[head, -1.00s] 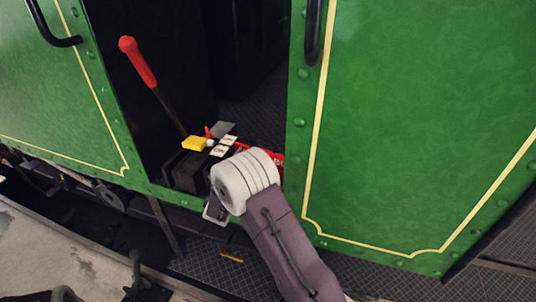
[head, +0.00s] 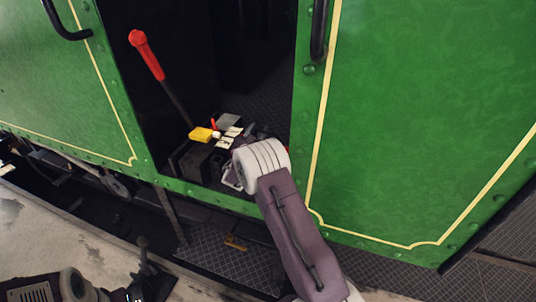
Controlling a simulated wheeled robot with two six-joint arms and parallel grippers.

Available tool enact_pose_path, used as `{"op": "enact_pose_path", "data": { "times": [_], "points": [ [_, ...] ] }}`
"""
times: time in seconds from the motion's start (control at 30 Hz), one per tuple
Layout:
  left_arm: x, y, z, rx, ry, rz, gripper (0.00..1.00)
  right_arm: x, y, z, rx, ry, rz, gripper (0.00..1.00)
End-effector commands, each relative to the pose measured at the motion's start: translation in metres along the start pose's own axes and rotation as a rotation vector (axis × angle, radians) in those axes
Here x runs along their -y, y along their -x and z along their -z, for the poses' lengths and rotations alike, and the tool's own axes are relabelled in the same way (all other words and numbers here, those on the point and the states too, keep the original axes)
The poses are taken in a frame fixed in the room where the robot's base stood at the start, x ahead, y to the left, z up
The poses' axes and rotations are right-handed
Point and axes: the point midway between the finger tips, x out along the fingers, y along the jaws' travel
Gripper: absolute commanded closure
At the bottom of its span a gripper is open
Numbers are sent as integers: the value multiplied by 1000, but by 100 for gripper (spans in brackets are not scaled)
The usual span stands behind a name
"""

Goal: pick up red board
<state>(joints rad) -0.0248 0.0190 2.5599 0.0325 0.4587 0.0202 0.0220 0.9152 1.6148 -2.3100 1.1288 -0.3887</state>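My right arm reaches into the dark doorway of the green tram. Its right gripper (head: 241,148) is at the cab floor's edge, mostly hidden behind its own pale wrist, so its fingers cannot be made out. Only a small sliver of red, likely the red board (head: 288,150), shows at the right side of that wrist; the rest is hidden. I cannot tell whether the gripper touches it. Part of my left arm shows at the bottom left, with what looks like its dark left gripper (head: 143,250); its fingers are unclear.
A red-handled lever (head: 147,56) leans in the doorway. A yellow block (head: 201,134) and several small pale cards (head: 229,137) lie beside my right wrist. Green panels (head: 430,110) flank the opening. A dark tread-plate step (head: 225,262) lies below.

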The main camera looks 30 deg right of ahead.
Motion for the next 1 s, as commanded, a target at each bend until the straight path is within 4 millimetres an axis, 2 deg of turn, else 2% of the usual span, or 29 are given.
{"op": "enact_pose_path", "data": {
  "times": [0.1, 0.2, 0.23, 1.0],
  "points": [
    [0, 0, 0, 0, 0, 0, 100, 0, 0, 0, 0, 0, 0, 67],
    [0, 0, 0, 0, 0, 0, 100, 0, 0, 0, 0, 0, 0, 95],
    [0, 0, 0, 0, 0, 0, 100, 0, 0, 0, 0, 0, 0, 100],
    [0, 0, 0, 0, 0, 0, 100, 0, 1, 1, -1, 1, 0, 100]
  ]
}}
